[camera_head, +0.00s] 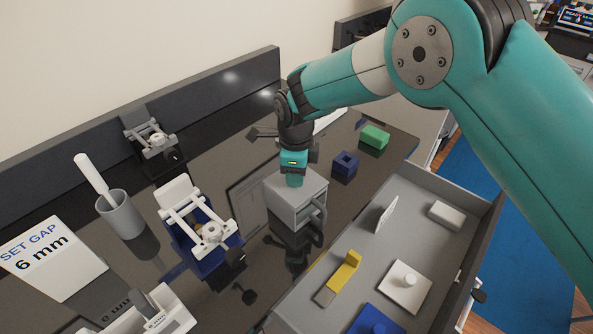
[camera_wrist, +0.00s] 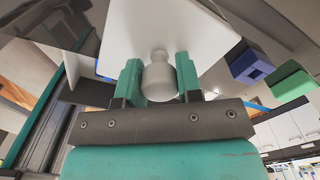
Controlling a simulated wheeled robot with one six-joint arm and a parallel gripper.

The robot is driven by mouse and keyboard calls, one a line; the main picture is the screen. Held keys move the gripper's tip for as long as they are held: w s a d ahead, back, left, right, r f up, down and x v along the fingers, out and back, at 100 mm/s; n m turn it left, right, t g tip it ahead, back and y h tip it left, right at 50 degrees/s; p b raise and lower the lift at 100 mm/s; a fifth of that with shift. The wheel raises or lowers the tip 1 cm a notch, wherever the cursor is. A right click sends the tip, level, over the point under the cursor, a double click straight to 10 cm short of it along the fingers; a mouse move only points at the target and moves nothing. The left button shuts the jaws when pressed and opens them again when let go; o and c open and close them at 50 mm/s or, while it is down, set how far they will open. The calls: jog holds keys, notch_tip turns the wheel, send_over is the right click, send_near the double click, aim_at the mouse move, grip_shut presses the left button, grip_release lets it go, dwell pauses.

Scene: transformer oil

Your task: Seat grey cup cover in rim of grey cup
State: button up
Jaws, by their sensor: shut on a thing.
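The grey cup (camera_head: 291,212) is a boxy block with a handle on its right side. It stands on the dark glossy table, below my gripper (camera_head: 293,180). In the wrist view my gripper (camera_wrist: 159,80) is shut on the round knob of the grey cup cover (camera_wrist: 160,30), one finger on each side. The cover is a flat, pale square plate, and it hides the cup in that view. In the head view the cover appears at the top of the cup. I cannot tell whether it sits fully inside the rim.
A navy block (camera_head: 345,164) and a green block (camera_head: 374,137) stand behind and right of the cup. An open drawer (camera_head: 420,185) at right holds a yellow tool (camera_head: 339,277), a white knobbed plate (camera_head: 405,287) and a blue one (camera_head: 376,322). A white-and-blue clamp device (camera_head: 195,222) stands left.

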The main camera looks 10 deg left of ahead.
jog(key=shift+f, duration=0.35)
jog(key=o, duration=1)
jog(key=shift+r, duration=0.1)
notch_tip(320, 180, up, 17)
jog(key=b, duration=0.4)
jog(key=shift+r+b, duration=0.2)
jog(key=shift+b, duration=0.2)
